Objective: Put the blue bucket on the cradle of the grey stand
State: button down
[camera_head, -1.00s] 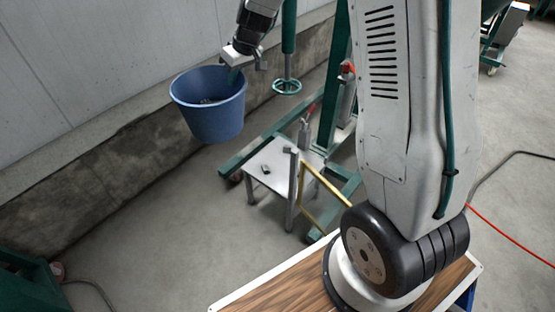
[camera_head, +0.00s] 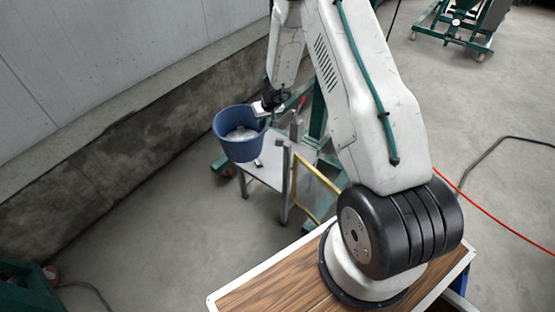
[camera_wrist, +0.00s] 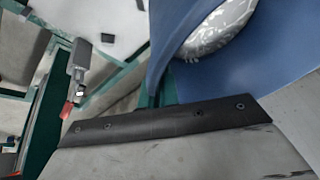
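The blue bucket (camera_head: 238,147) hangs upright from my gripper (camera_head: 267,106), which grips it at the right side of its rim. Something pale and shiny like plastic lies inside it, and this fills part of the wrist view beside the blue wall (camera_wrist: 290,60). The grey stand (camera_head: 270,177), with a flat light top and thin legs, is below and right of the bucket. In the head view the bucket overlaps the stand's back left part; I cannot tell the height gap. A small dark piece shows on the top; the cradle is not clearly distinguishable. My fingertips are largely hidden.
A grey post (camera_head: 286,180) and a yellow frame (camera_head: 318,178) stand at the stand's right side. Green framework (camera_head: 318,115) rises behind it. A concrete wall base (camera_head: 110,165) runs along the left. The floor left of the stand is clear.

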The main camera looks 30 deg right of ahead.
jog(key=d+f+m+h, duration=0.25)
jog(key=d+m, duration=0.25)
jog(key=d, duration=1.2)
notch_tip(320, 180, down, 18)
jog(key=shift+s+d+f, duration=0.15)
jog(key=shift+s+d, duration=0.05)
jog(key=shift+f+y, duration=0.15)
jog(key=shift+y, duration=0.1)
jog(key=c, duration=1.6)
grip_release()
jog(key=shift+s, duration=0.1)
jog(key=shift+c, duration=0.2)
jog(key=v, duration=1.2)
